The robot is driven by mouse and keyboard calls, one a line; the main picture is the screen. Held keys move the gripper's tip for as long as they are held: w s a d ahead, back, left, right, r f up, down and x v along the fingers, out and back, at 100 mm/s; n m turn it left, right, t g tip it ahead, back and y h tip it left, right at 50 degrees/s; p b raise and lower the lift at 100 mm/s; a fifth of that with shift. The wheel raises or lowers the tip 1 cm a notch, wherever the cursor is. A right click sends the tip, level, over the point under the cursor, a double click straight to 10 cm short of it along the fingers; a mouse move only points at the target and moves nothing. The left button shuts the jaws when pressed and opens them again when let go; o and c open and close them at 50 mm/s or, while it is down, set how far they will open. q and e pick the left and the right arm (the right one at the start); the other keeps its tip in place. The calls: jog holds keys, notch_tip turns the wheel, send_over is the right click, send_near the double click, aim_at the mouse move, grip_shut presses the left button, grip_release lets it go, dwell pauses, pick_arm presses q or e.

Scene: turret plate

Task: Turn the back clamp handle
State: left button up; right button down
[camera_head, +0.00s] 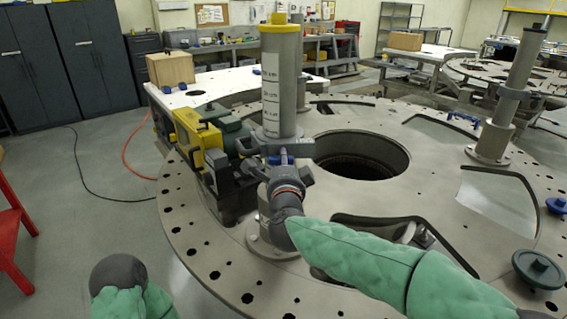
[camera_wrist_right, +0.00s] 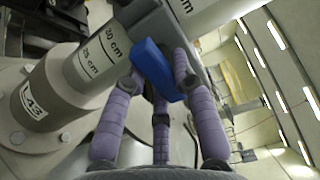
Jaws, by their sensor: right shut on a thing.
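A grey post (camera_head: 282,80) with a yellow cap and measuring marks stands on the turret plate (camera_head: 222,250), with a grey clamp (camera_head: 262,172) around its lower part. The clamp's blue handle (camera_head: 281,160) faces me; it also shows in the right wrist view (camera_wrist_right: 156,70). My right gripper (camera_head: 287,177) reaches this handle from the front, its purple-looking fingers shut on both sides of it in the wrist view. The fingertips are partly hidden by the handle and clamp. My left arm shows at bottom left, but its gripper does not.
A yellow and dark machine unit (camera_head: 200,140) stands close left of the post. A second post (camera_head: 518,80) with a clamp stands at the right, near a blue knob (camera_head: 556,205). A red stand (camera_head: 15,235) is far left.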

jog(key=c, duration=1)
grip_release()
jog(key=s, duration=1.2)
jog(key=shift+d, duration=0.2)
